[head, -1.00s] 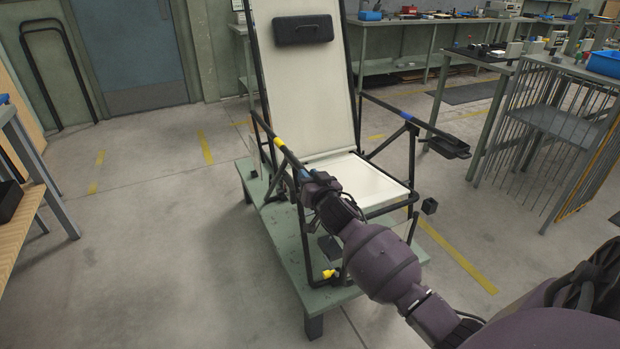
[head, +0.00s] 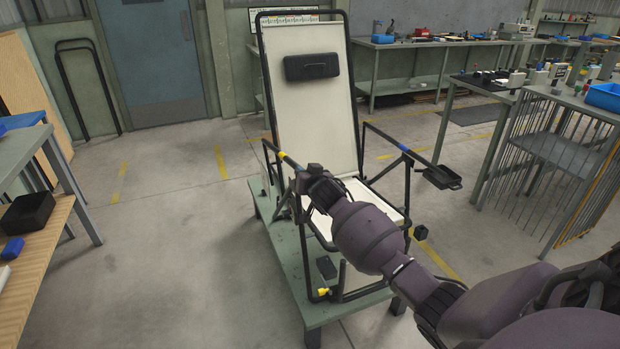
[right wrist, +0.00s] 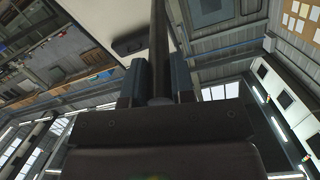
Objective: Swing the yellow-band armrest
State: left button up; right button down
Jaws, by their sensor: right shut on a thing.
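The lounger stands on a low green platform (head: 285,262), its cream backrest (head: 315,115) upright and its cream seat (head: 362,190) partly hidden by my right arm. The yellow-band armrest (head: 292,163) is the black bar on the lounger's left side; its yellow band (head: 283,157) shows just behind my gripper. My right gripper (head: 303,174) is shut on this bar near its front end. In the right wrist view the dark bar (right wrist: 158,45) runs between the two fingers (right wrist: 159,82). The blue-band armrest (head: 405,150) is on the right side. My left gripper is not in view.
A dark tray (head: 442,178) hangs at the front of the blue-band armrest. A yellow-tipped fitting (head: 323,292) sits low at the frame's front. A wooden bench (head: 35,235) is at left, a wire-sided rack (head: 550,150) at right. Floor left of the platform is clear.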

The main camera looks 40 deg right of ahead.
jog(key=r, duration=0.1)
jog(key=r+p, duration=0.1)
jog(key=shift+w+r, duration=0.3)
jog(key=shift+r, duration=0.05)
jog(key=shift+w+r+g+p, duration=0.1)
jog(key=shift+r+g+p, duration=0.15)
jog(key=shift+p, duration=0.45)
jog(key=shift+f, duration=0.2)
jog(key=shift+f, duration=0.1)
jog(key=c, duration=1)
grip_release()
jog(key=shift+o, duration=0.2)
